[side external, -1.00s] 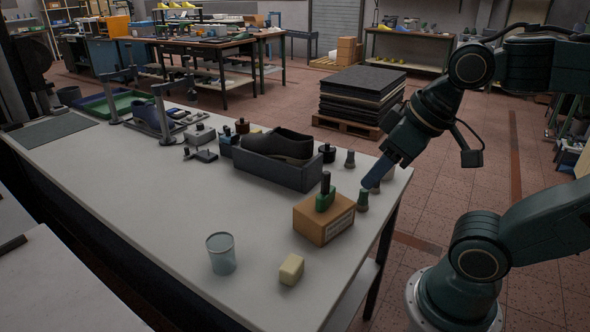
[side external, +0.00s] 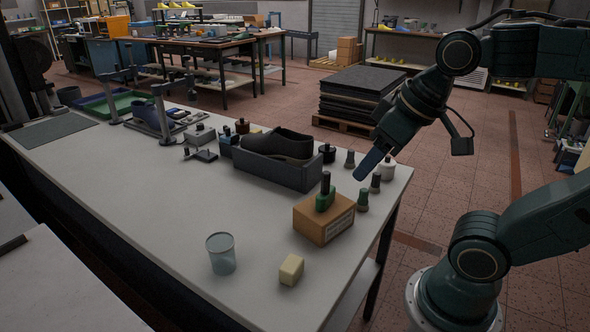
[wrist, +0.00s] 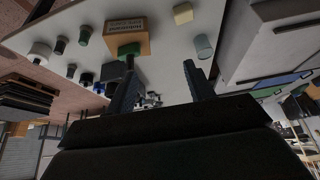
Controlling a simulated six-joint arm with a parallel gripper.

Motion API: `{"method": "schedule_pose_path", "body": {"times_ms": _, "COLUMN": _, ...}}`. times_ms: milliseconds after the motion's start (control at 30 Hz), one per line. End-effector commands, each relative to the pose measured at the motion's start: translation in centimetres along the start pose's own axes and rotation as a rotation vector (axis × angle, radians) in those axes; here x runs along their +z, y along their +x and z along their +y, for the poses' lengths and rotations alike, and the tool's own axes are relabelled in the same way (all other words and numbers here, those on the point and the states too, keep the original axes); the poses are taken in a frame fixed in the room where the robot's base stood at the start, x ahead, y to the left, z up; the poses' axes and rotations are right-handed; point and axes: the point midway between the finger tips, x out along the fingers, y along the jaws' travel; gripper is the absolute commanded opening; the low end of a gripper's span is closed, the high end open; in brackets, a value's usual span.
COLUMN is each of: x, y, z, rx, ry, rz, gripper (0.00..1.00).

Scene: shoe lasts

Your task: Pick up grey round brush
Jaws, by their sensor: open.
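Several small round brushes with dark tops stand near the right end of the bench: one at the back (side external: 350,159), one further right (side external: 376,182) and one by the box (side external: 363,200). They look grey to grey-green; I cannot tell for sure which is the grey one. In the wrist view a similar green-grey one stands beside the box (wrist: 84,35). My gripper (side external: 363,174) is above this group, pointing down and left. In the wrist view my gripper (wrist: 161,82) shows two separated fingers with nothing between them.
A cardboard box (side external: 322,225) carries a green dark-handled item (side external: 326,192). A grey tray with a dark shoe (side external: 278,165), a black jar (side external: 327,152) and a white jar (side external: 388,168) stand close by. A glass (side external: 221,253) and a pale block (side external: 291,269) stand in front.

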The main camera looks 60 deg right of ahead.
Motion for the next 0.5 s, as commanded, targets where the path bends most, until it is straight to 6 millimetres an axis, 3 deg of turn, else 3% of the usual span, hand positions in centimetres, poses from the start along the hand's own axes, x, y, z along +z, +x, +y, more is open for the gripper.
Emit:
{"method": "schedule_pose_path", "body": {"times_ms": 267, "x": -5.3, "y": -0.1, "z": 2.3, "rx": 0.045, "ry": 0.130, "rz": -0.059, "gripper": 0.53}}
{"method": "schedule_pose_path", "body": {"times_ms": 500, "x": -10.3, "y": 0.8, "z": 5.6, "rx": 0.086, "ry": 0.264, "rz": -0.114, "gripper": 0.53}}
